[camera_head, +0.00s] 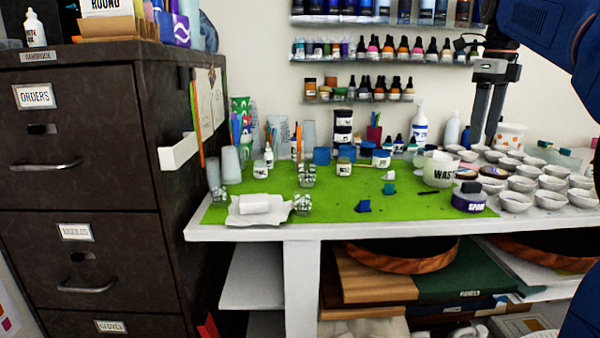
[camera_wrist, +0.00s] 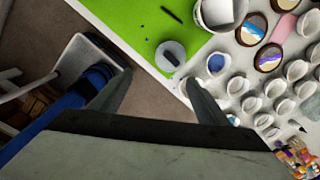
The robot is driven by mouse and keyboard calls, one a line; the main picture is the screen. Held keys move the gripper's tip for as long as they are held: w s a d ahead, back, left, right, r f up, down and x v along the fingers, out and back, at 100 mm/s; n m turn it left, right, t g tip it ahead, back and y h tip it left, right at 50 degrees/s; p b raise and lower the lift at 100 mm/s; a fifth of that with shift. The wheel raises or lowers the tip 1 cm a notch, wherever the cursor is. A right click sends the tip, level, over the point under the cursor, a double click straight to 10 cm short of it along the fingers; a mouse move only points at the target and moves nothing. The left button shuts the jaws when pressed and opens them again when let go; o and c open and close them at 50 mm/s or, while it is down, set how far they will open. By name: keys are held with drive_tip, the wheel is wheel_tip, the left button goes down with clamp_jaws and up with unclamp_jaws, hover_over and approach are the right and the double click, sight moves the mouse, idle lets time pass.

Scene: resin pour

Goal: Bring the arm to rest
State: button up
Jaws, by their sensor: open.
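My gripper (camera_head: 486,112) is in the upper right of the head view, its dark fingers pointing down above the right part of the worktable (camera_head: 345,231). In the wrist view my gripper (camera_wrist: 158,88) shows two fingers spread wide apart with nothing between them. My blue arm fills the upper right corner of the head view. Behind and below the fingers are white cups (camera_head: 515,202) in rows, several of them hidden in part.
A green mat (camera_head: 330,208) carries a white waste tub (camera_head: 439,171), a purple-labelled jar (camera_head: 468,197) and small pots. Bottle shelves (camera_head: 385,59) line the wall. A dark filing cabinet (camera_head: 90,135) stands at left. Panels (camera_head: 470,290) lie on the shelf under the table.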

drive_tip(key=s+a+f+n+t, duration=0.1)
drive_tip(key=s+a+f+n, duration=0.3)
drive_tip(key=s+f+n, duration=0.5)
drive_tip(key=s+a+f+n+t, duration=0.1)
drive_tip(key=s+a+f+n, duration=0.3)
drive_tip(key=s+f+n, duration=0.5)
drive_tip(key=s+a+f+n+t, duration=0.2)
drive_tip(key=s+a+f+n, duration=0.3)
drive_tip(key=f, duration=1.2)
drive_tip(key=s+n, duration=0.4)
drive_tip(key=n, duration=0.1)
drive_tip(key=shift+s+n, duration=0.2)
drive_tip(key=shift+n, duration=0.1)
